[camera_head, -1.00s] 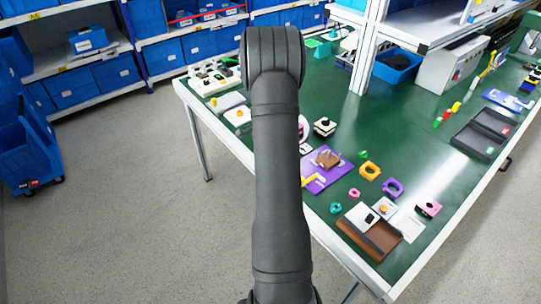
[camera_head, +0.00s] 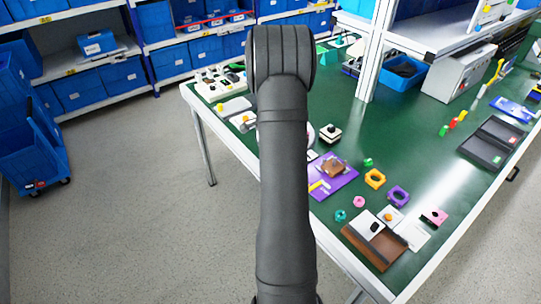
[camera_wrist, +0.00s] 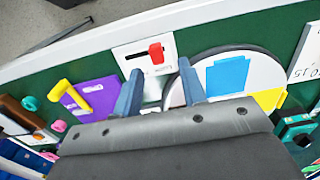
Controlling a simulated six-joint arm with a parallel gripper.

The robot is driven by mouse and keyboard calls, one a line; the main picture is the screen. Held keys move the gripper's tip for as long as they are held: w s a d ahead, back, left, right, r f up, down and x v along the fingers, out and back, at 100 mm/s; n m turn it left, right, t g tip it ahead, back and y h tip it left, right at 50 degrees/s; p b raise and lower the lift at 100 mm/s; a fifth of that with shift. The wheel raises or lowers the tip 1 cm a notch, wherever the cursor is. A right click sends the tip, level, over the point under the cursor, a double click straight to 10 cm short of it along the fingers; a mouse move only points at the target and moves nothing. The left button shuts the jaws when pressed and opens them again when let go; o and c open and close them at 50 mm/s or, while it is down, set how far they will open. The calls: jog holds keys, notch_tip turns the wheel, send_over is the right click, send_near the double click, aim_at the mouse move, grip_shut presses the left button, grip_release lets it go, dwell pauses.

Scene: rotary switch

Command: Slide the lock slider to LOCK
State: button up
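The lock slider is a white plate (camera_wrist: 134,58) with a dark slot and a red knob (camera_wrist: 156,53) in the wrist view. The knob sits toward the right end of the slot; I cannot read any LOCK lettering. My gripper (camera_wrist: 160,88) is open, its two blue fingers apart and nothing between them. The fingertips lie just below the plate in the picture, the red knob beyond the gap between them. I cannot tell their height above it. In the head view my arm covers the gripper, and I cannot make out the slider.
Right of the plate lies a round white disc (camera_wrist: 258,70) with blue and yellow pieces. Left of it is a purple board (camera_wrist: 93,98) with a yellow handle. The green table (camera_head: 400,130) holds several small parts. A brown tray (camera_head: 372,247) stands near the front edge.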

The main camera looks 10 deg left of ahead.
notch_tip(320, 180, up, 13)
jog(key=shift+f, duration=0.1)
dwell(0.4)
notch_tip(320, 180, down, 17)
jog(key=shift+f, duration=0.2)
dwell(0.4)
